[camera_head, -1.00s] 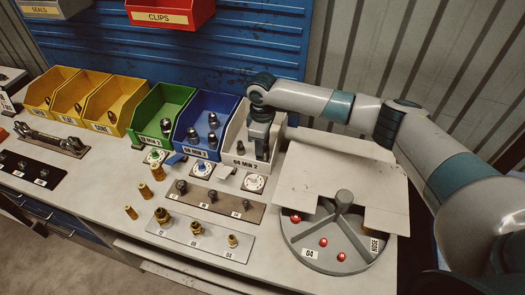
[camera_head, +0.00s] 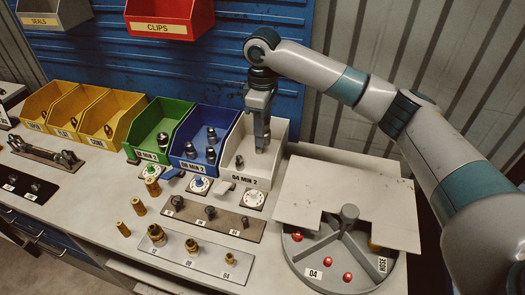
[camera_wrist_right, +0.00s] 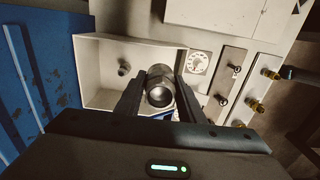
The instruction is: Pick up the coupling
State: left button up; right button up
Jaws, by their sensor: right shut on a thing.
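My right gripper (camera_head: 261,143) points down over the white bin (camera_head: 262,183) marked "04 MIN 2" in the head view. It is shut on a metal coupling (camera_wrist_right: 159,87), which shows between the two dark fingers in the right wrist view, its round end facing the camera. In the head view the held coupling is mostly hidden by the fingers. Another small coupling (camera_wrist_right: 124,69) lies in the white bin, apart from the gripper; it also shows in the head view (camera_head: 239,160). My left gripper is not in view.
A blue bin (camera_head: 195,167) with several couplings and a green bin (camera_head: 148,155) stand left of the white one. In front are a strip of dark fittings (camera_head: 250,229), a plate of brass fittings (camera_head: 210,268) and a round divided tray (camera_head: 350,278). A blue panel stands behind.

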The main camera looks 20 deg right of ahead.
jog(key=shift+r+b, duration=0.4)
jog(key=shift+r, duration=1.85)
jog(key=shift+s+f, duration=0.1)
jog(key=shift+f, duration=0.05)
